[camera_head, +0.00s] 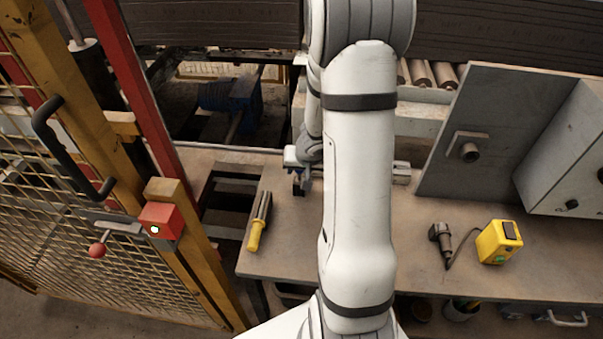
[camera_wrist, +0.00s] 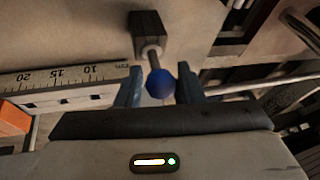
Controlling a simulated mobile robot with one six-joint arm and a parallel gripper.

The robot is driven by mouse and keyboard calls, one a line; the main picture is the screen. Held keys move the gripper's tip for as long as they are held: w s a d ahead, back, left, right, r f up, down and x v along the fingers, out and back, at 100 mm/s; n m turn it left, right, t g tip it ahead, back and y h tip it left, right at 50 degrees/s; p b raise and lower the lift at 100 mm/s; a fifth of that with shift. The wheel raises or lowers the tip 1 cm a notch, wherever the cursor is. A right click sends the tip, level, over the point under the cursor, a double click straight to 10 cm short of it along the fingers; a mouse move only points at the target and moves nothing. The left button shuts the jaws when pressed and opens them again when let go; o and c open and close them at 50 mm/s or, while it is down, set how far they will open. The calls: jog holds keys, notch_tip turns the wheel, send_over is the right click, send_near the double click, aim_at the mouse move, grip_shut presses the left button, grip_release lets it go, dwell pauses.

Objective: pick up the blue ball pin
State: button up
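The blue ball pin shows in the wrist view: a blue ball (camera_wrist: 160,84) on a short metal stem that runs into a dark square block (camera_wrist: 148,32). My gripper (camera_wrist: 160,88) is open, with its two blue fingers on either side of the ball. Gaps show between the ball and both fingers, so it is not clamped. In the head view my white arm reaches over the table (camera_head: 285,255), and my gripper (camera_head: 301,180) is small at the table's back left part. The pin cannot be made out there, as the arm and gripper cover that spot.
A yellow-handled tool (camera_head: 257,228) lies at the table's left edge. A yellow device (camera_head: 499,242) and a dark corded tool (camera_head: 441,240) are on the right, before a grey panel (camera_head: 490,135). A ruler (camera_wrist: 65,78) lies left of my fingers. A yellow mesh gate (camera_head: 80,190) stands left.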

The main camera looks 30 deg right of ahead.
grip_shut()
